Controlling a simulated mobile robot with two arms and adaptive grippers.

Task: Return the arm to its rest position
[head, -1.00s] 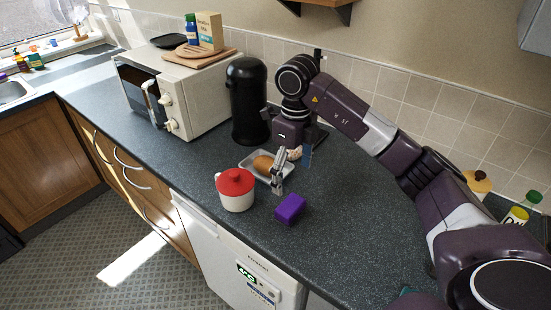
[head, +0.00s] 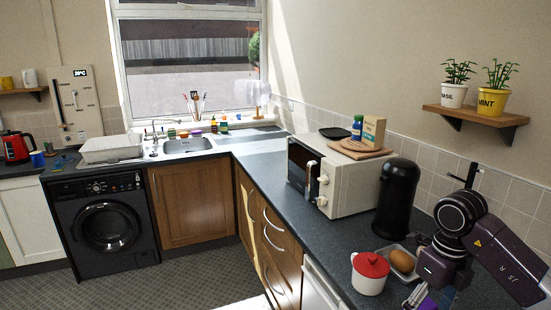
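My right arm comes in from the right in the head view, over the counter (head: 335,243). The wrist hangs beside a light tray (head: 384,254) holding a brown rounded item (head: 402,261). My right gripper (head: 416,297) points down near the bottom edge, to the right of a white pot with a red lid (head: 370,267). Its fingers are small and partly cut off, so I cannot tell whether they are open or shut. A purple block (head: 428,302) shows partly right by the fingers. My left gripper is not in view.
A black cylindrical canister (head: 396,198) stands behind the tray, close to the arm. A microwave (head: 341,182) bears a board, a box and a blue bottle. A wall shelf (head: 476,115) with two plant pots hangs above. The counter left of the microwave is mostly clear.

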